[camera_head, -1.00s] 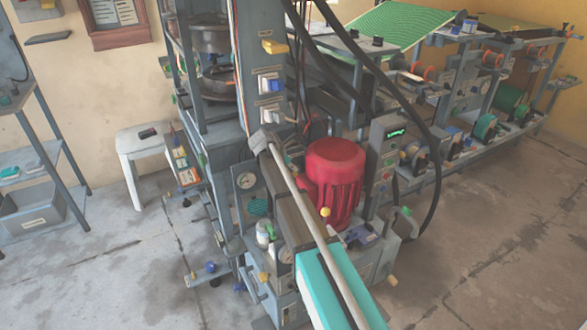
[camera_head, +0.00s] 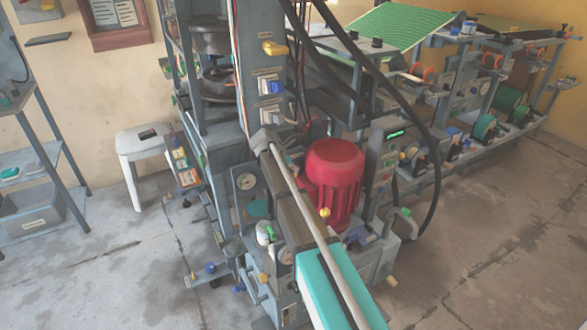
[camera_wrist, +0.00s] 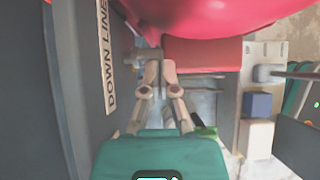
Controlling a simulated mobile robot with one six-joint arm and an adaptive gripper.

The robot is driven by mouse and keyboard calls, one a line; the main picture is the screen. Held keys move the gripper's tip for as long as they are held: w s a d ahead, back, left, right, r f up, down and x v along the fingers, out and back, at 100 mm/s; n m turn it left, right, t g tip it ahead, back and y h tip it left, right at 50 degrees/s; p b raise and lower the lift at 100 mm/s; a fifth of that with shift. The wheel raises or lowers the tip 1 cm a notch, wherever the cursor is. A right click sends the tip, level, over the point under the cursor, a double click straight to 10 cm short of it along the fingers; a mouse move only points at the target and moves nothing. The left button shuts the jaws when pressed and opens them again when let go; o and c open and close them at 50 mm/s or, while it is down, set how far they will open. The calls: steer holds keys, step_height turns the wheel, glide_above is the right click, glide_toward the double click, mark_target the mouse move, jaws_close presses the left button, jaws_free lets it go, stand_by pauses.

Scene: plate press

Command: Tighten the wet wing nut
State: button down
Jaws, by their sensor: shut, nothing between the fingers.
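My gripper (camera_wrist: 158,68) shows in the wrist view with its two beige fingers closed together and nothing held between them. A small grey metal fitting (camera_wrist: 138,60) lies just left of the fingertips, close to them. I cannot tell whether it touches them or whether it is the wet wing nut. No wing nut can be clearly made out in either view. In the head view my arm reaches up over the machine beside the red motor (camera_head: 335,172), and my fingertips are not clearly visible there.
In the wrist view a dark panel labelled "DOWN LINE" (camera_wrist: 106,55) stands close on the left. The red motor's underside (camera_wrist: 195,18) hangs above. A blue block (camera_wrist: 257,104) stands at the right. Black hoses (camera_head: 435,150) arch over the machine. Open floor (camera_head: 480,240) lies right.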

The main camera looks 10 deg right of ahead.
steer(key=shift+w+d+r, duration=0.1)
steer(key=shift+d+r, duration=0.15)
steer(key=shift+d, duration=0.1)
stand_by(0.9)
steer(key=shift+a+f, duration=0.1)
steer(key=shift+a, duration=0.05)
